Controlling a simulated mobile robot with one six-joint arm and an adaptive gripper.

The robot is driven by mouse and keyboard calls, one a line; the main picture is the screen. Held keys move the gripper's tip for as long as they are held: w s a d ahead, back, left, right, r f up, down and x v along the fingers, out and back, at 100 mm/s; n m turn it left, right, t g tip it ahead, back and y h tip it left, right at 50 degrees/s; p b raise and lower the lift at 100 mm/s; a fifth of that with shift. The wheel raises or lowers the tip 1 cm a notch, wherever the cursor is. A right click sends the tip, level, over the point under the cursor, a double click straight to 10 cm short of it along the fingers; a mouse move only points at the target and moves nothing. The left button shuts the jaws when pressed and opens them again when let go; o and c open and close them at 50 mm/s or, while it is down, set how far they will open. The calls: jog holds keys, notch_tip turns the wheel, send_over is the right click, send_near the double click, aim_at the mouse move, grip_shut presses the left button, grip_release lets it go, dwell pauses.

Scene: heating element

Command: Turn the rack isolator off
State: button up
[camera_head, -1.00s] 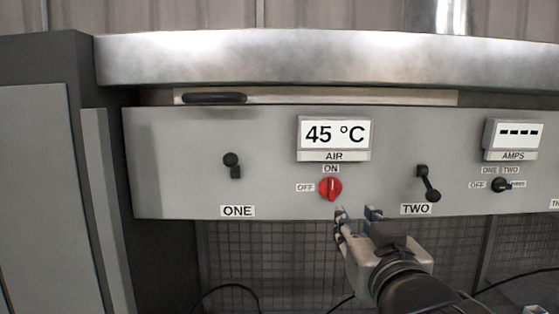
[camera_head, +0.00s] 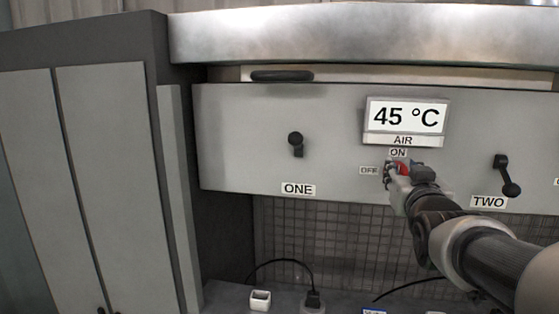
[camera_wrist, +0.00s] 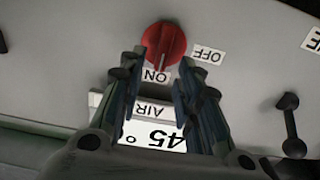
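The red rotary switch (camera_head: 404,168) sits under the AIR display on the grey panel, partly hidden by my gripper. In the wrist view, which is upside down, the red switch (camera_wrist: 163,42) shows clearly. Its white pointer line faces the ON label (camera_wrist: 156,76); the OFF label (camera_wrist: 208,55) is off to one side. My gripper (camera_wrist: 162,62) is open, its two fingertips on either side of the switch's lower edge in that view. Contact cannot be told. In the head view my gripper (camera_head: 392,172) is right at the switch.
The AIR display (camera_head: 405,116) reads 45 °C. Black lever switches stand at ONE (camera_head: 296,143) and TWO (camera_head: 506,176). A steel hood edge (camera_head: 360,40) runs above the panel. Below are mesh, black cables and a white socket (camera_head: 260,299). Grey cabinet doors (camera_head: 115,170) stand at left.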

jog(key=shift+x, duration=1)
jog(key=shift+c, duration=0.6)
grip_shut()
